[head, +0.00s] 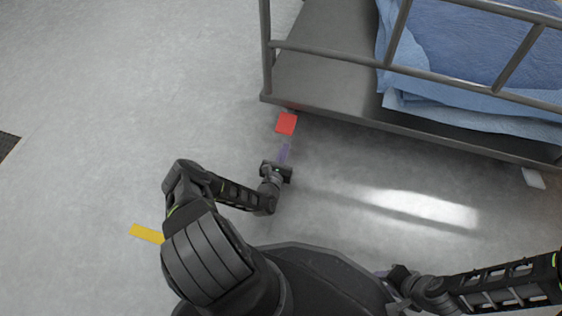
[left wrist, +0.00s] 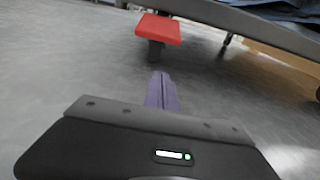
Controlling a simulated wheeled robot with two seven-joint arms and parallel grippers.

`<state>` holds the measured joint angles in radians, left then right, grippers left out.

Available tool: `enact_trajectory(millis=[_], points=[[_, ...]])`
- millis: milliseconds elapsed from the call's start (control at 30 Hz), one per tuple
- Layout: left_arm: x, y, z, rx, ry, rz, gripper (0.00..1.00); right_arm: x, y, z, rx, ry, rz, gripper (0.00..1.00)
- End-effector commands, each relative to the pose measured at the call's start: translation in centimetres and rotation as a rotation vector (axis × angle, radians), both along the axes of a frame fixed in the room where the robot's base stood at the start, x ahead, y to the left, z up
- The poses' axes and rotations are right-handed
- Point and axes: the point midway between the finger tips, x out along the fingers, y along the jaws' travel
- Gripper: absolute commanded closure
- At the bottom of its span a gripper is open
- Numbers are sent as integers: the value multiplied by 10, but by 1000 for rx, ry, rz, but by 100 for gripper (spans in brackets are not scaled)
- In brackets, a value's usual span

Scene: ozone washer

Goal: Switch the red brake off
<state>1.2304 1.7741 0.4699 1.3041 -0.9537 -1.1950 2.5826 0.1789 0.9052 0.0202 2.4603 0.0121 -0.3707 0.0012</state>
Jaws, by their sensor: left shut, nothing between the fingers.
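The red brake pedal (head: 286,123) sticks out below the near left corner of the grey metal cart. In the left wrist view the red brake (left wrist: 158,29) is a flat red plate on a dark stem, ahead of the fingers. My left gripper (head: 285,150) is low by the floor, just short of the brake, its purple fingers pointing at it. In the left wrist view the left gripper's fingers (left wrist: 162,92) are together and empty, with a gap to the brake.
The grey cart (head: 325,80) has metal rails and carries folded blue cloth (head: 450,45). A white pedal-like piece (head: 533,178) is at its right end. A yellow strip (head: 146,233) lies at the left.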

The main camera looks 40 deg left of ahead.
Motion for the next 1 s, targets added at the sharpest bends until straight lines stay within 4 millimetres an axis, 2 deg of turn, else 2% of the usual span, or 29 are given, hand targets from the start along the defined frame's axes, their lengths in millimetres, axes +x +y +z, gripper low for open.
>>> enact_trajectory(millis=[33,100,200,400,833,1000], points=[[11,3,-5,3,-2,-1,100,1,0,-8,1,-1,-1,64],[25,8,-6,3,-2,-1,100,2,-1,-13,2,-2,-1,64],[20,8,13,-1,1,0,100,2,-1,-7,2,-2,-1,64],[16,5,32,0,0,-1,100,2,-1,-9,2,-2,-1,64],[14,5,37,1,1,0,100,2,-1,-9,2,-2,-2,64],[14,5,41,-5,17,0,100,1,-1,-4,1,-1,-1,64]])
